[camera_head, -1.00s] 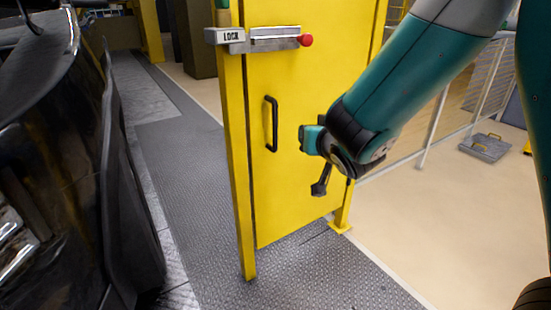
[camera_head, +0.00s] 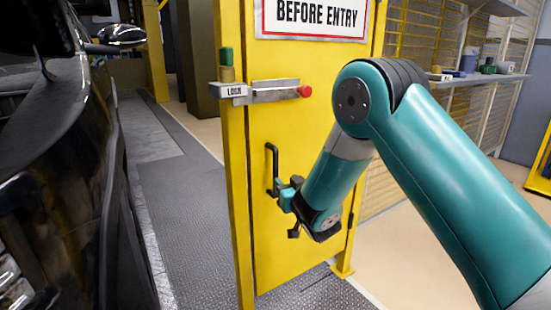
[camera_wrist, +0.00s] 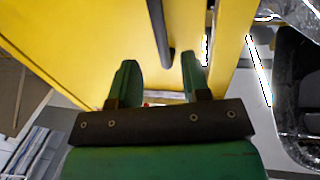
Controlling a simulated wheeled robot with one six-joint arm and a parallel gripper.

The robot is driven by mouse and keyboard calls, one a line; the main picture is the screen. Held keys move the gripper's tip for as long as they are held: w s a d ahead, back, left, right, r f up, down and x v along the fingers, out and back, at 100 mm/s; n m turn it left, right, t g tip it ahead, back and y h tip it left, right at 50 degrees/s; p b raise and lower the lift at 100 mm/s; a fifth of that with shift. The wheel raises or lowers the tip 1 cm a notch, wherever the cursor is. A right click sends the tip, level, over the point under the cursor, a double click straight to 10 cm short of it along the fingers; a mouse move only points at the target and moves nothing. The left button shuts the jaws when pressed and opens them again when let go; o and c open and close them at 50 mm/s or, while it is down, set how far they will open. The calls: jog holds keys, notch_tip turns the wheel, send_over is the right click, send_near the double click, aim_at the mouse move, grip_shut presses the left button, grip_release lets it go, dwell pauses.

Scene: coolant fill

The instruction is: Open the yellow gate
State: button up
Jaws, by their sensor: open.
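The yellow gate (camera_head: 300,240) stands upright in its yellow frame and looks shut. Its black vertical handle (camera_head: 271,168) is on the left part of the panel. A grey slide lock (camera_head: 262,90) with a red knob and a "LOCK" label sits above the handle across the post and gate. My gripper (camera_head: 276,188) is at the lower part of the handle. In the wrist view my gripper (camera_wrist: 157,78) is open, with its two green fingers apart and the black handle bar (camera_wrist: 159,35) reaching between them. Contact cannot be told.
A black car (camera_head: 70,190) stands close on the left. A yellow post (camera_head: 236,200) borders the gate. Grey textured floor (camera_head: 185,220) lies between car and gate. A mesh fence and shelf (camera_head: 480,78) are at the right.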

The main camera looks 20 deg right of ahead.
aim_at(276, 172)
jog(key=w, duration=0.5)
jog(key=w+a, duration=0.1)
jog(key=w, duration=0.2)
jog(key=shift+w, duration=0.3)
grip_shut()
